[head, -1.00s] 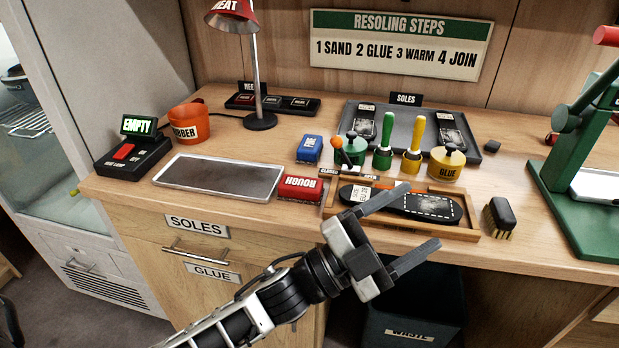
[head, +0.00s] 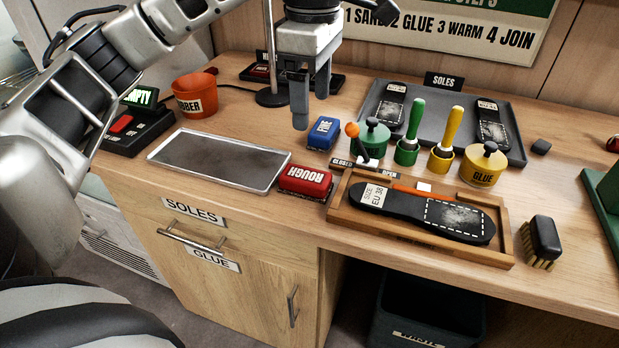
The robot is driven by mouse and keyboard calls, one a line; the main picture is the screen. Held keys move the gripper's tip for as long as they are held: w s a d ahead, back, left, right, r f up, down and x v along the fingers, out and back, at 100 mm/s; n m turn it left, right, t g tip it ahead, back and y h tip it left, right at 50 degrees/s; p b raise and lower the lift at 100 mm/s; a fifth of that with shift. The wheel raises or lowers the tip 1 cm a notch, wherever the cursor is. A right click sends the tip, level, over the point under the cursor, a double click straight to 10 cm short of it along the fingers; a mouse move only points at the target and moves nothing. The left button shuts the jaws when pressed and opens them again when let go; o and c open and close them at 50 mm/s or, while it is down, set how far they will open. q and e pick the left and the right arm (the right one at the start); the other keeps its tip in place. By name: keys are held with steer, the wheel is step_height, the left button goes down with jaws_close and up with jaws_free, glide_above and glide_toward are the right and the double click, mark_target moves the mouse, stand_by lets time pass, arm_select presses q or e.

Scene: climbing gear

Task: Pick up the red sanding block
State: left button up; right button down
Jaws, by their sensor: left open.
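The red sanding block (head: 305,181), labelled ROUGH, lies on the workbench near its front edge. It sits between the grey metal tray and the wooden sole frame. My left gripper (head: 311,108) points down above the bench, behind and above the red block, with its fingers apart and nothing between them. It is clear of the block. The blue block (head: 323,133) stands just to the right of and below the fingertips in the picture. My right gripper is not in the head view.
The metal tray (head: 165,157) is left of the red block. The wooden frame (head: 420,247) with a black sole is to its right. Green pots, a yellow glue pot (head: 483,168) and a brush (head: 541,243) stand further right. An orange rubber tub (head: 195,95) is at the left.

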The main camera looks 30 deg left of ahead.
arm_select(q)
steer(key=b, duration=0.3)
glide_above(305, 175)
steer(key=f, duration=0.6)
steer(key=d+f, duration=0.1)
steer(key=f, duration=0.2)
steer(key=shift+w+f, duration=0.25)
steer(key=shift+w, duration=0.1)
steer(key=f, duration=0.3)
steer(key=a+f, duration=0.1)
steer(key=shift+s+f, duration=0.2)
steer(key=shift+s, duration=0.15)
steer(key=shift+f, duration=0.5)
steer(key=c, duration=1.2)
steer(key=shift+o, duration=0.2)
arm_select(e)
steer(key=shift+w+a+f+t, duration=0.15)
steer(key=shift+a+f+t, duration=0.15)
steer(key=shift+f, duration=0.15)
